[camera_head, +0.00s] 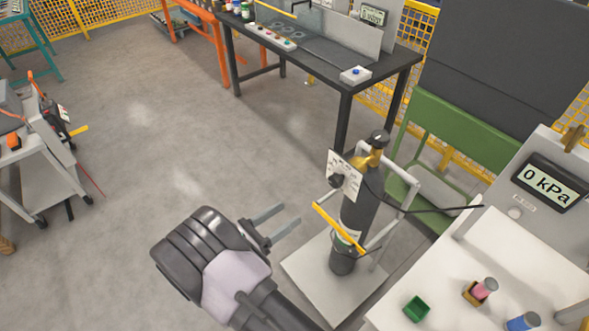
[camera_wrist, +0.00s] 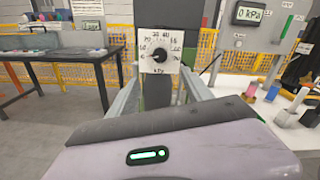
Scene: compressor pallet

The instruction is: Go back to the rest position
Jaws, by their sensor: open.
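My gripper (camera_head: 275,224) is in the lower middle of the head view, its two grey fingers apart with nothing between them. It points right, toward a dark gas cylinder (camera_head: 357,222) on a pale pallet (camera_head: 312,270), and looks apart from it. A white dial plate with a black knob (camera_head: 344,178) sits in front of the cylinder's top. In the wrist view the dial plate (camera_wrist: 160,51) is straight ahead, and my fingers are seen on either side below it. The cylinder is mostly hidden there.
A white table (camera_head: 440,282) at right holds a green box (camera_head: 417,309), small coloured items and a display (camera_head: 550,184) reading 0 kPa. A yellow bar (camera_head: 340,229) crosses the cylinder. A dark workbench (camera_head: 345,92) stands behind. The floor at left is clear up to a grey cart (camera_head: 45,170).

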